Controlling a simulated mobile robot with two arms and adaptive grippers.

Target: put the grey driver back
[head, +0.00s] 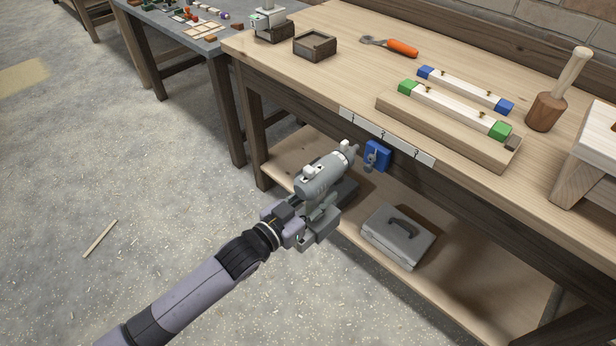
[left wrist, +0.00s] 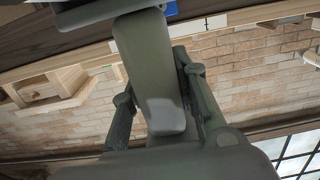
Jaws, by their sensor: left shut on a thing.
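The grey driver (head: 322,174) is in my left gripper (head: 317,210), held in the air in front of the workbench, below the front edge of its top. The driver lies slantwise, with its nose toward the upper right. In the left wrist view its grey grip (left wrist: 150,72) runs between the two fingers of the left gripper (left wrist: 158,85), which are shut on it. A blue block with a grey part (head: 378,153) is fixed to the bench front, just right of the driver's nose. Its fit to the driver cannot be told. My right gripper is not in view.
A grey case (head: 399,236) lies on the lower shelf. The top holds an orange-handled tool (head: 401,47), a wooden tray (head: 315,46), clamped bars (head: 455,108) and a mallet (head: 546,112).

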